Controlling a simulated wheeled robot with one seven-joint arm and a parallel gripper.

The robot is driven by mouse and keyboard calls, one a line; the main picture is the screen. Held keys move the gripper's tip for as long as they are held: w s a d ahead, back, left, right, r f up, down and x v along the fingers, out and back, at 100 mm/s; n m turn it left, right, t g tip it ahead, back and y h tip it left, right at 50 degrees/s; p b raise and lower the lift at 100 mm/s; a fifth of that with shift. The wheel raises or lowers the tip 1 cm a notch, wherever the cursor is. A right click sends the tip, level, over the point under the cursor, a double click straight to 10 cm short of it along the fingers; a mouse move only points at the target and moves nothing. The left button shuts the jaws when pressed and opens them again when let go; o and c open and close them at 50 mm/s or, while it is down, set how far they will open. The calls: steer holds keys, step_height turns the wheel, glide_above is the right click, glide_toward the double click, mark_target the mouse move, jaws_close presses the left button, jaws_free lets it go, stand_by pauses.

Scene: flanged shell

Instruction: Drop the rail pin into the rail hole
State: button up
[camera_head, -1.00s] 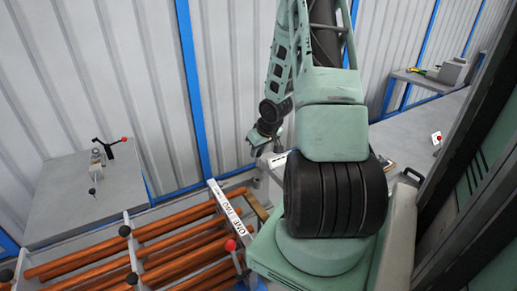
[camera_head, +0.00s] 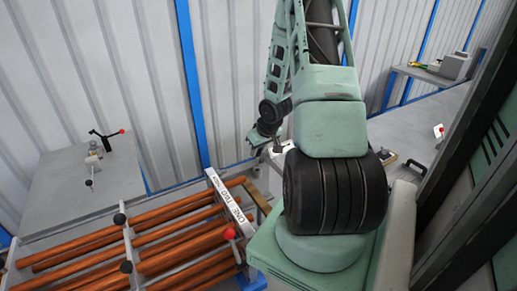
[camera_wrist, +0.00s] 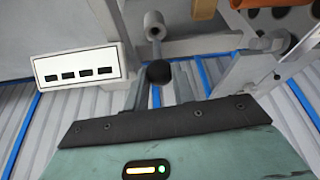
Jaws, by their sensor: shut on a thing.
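My gripper (camera_wrist: 160,80) shows at the bottom of the wrist view, its two grey fingers on either side of a black ball knob (camera_wrist: 160,72). I take this knob as the head of the rail pin, held in the shut fingers. A thin grey rod runs up from the knob toward a hollow grey tube end (camera_wrist: 154,22); I cannot tell whether they touch. In the head view my gripper (camera_head: 258,143) is small beyond the white lettered rail (camera_head: 230,198), and the pin cannot be made out. I cannot identify the rail hole for certain.
A rack of orange rollers (camera_head: 130,240) with black knobs and a red knob (camera_head: 229,233) fills the lower left. A grey table (camera_head: 60,200) with a small clamp stands at left. A grey bench (camera_head: 420,125) is at right. Corrugated walls stand behind.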

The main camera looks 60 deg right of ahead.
mark_target(259, 155)
steer(key=shift+f+b, duration=1.15)
steer(key=shift+f, duration=0.45)
steer(key=o, duration=1.1)
steer(key=shift+c, duration=0.2)
steer(key=shift+d, duration=0.15)
steer(key=shift+r, duration=0.1)
